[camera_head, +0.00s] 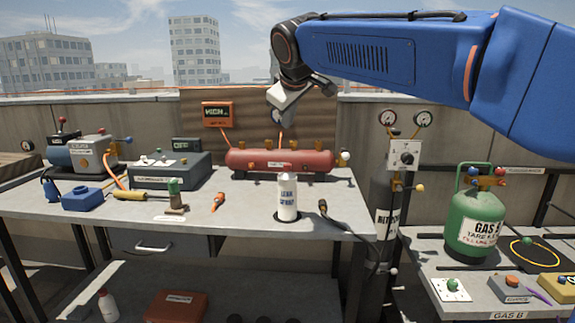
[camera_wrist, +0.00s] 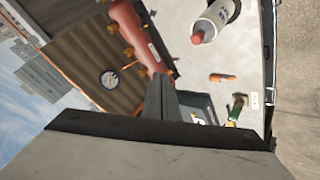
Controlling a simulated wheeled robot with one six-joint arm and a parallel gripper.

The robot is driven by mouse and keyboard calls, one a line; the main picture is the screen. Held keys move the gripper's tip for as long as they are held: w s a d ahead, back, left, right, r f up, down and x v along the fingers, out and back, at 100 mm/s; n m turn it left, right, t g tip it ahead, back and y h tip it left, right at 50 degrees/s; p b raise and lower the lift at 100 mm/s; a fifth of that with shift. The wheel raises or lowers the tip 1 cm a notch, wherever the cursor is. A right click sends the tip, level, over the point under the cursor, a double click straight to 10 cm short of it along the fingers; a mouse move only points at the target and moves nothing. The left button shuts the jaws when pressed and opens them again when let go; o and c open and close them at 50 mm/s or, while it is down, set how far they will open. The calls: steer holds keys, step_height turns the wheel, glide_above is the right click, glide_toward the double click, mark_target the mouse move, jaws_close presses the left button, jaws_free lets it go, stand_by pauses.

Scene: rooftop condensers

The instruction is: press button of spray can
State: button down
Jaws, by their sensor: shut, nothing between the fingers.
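The spray can (camera_head: 287,200) is white with blue lettering and stands upright on a black round pad near the front edge of the grey workbench (camera_head: 240,201). In the wrist view the can (camera_wrist: 217,17) is at the top right, with its red button (camera_wrist: 197,38) facing the camera. In the head view the button is hard to make out against the red tank behind. My gripper (camera_head: 281,118) hangs above and behind the can in the picture, apart from it. Its dark fingers (camera_wrist: 161,92) are together and empty in the wrist view.
A red tank (camera_head: 250,159) lies behind the can. An orange-handled tool (camera_head: 218,201) lies left of it, and a black hose nozzle (camera_head: 326,212) right. A green-topped valve (camera_head: 175,196) and a grey box (camera_head: 165,170) stand further left. A dark cylinder (camera_head: 383,195) stands beyond the bench's right end.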

steer(key=shift+f, duration=0.1)
steer(key=shift+f, duration=4.35)
steer(key=shift+f, duration=0.35)
steer(key=shift+f, duration=0.55)
steer(key=shift+r, duration=0.95)
steer(key=shift+r, duration=2.5)
